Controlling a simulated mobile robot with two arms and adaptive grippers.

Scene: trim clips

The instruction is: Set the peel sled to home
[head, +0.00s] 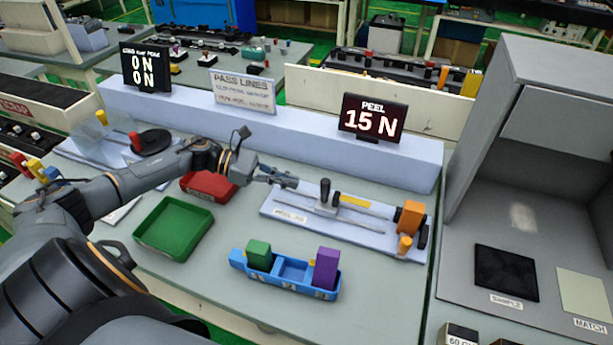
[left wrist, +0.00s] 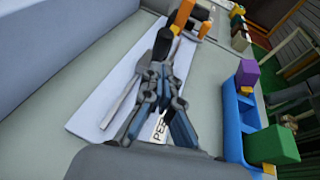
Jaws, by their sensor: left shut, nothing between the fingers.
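The peel fixture is a pale plate (head: 290,214) with two thin rails and a label at its left end. The peel sled (head: 327,208) with its upright black knob (head: 325,188) sits on the rails, left of the middle. An orange block (head: 411,216) stands at the fixture's right end. My left gripper (head: 292,182) is shut and empty, just left of the knob and seemingly apart from it. In the left wrist view, my left gripper (left wrist: 167,68) partly hides the sled and the label. My right gripper is not in view.
A blue bin (head: 290,270) with green and purple blocks stands in front of the fixture. A green tray (head: 173,228) and a red tray (head: 208,186) lie to the left. Behind, the peel display (head: 373,118) reads 15 N. A grey booth (head: 540,150) stands at right.

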